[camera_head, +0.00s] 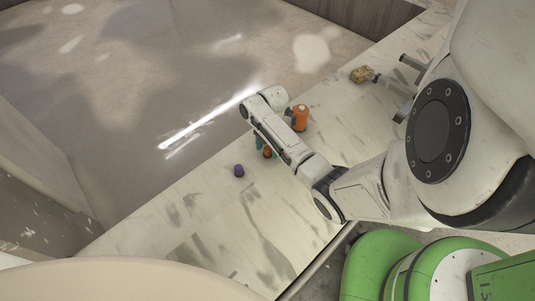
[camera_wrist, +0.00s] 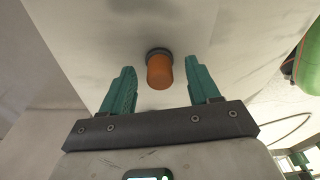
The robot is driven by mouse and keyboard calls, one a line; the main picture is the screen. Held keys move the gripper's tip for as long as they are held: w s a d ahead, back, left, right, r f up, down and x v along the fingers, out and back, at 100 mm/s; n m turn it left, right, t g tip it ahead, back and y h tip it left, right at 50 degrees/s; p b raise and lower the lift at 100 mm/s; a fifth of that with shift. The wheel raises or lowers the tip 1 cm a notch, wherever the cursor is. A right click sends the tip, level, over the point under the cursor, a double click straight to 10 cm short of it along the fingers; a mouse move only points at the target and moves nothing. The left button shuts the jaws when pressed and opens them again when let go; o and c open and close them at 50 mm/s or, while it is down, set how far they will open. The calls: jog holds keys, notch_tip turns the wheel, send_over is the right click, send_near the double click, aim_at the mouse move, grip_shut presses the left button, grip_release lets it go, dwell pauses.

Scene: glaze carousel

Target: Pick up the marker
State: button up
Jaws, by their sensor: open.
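A short orange cylinder with a dark end (camera_wrist: 159,72), which I take to be the marker, shows in the wrist view between the tips of my gripper's two teal fingers. My gripper (camera_wrist: 160,66) is open, with a gap on each side of the cylinder. I cannot tell how far the cylinder lies beyond the fingertips. In the head view, my gripper (camera_head: 260,144) is low over the pale counter, partly hidden by my arm. A small orange-brown thing (camera_head: 267,152) shows beside the fingers, likely the same cylinder.
The marbled counter (camera_head: 205,215) also holds a larger orange object (camera_head: 300,117) just right of my wrist, a small purple object (camera_head: 239,170) to the left, and a tan block (camera_head: 362,75) at the far right. The counter's left part is clear.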

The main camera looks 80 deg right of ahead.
jog(key=shift+f, duration=0.4)
jog(key=c, duration=1)
jog(key=shift+r, duration=0.1)
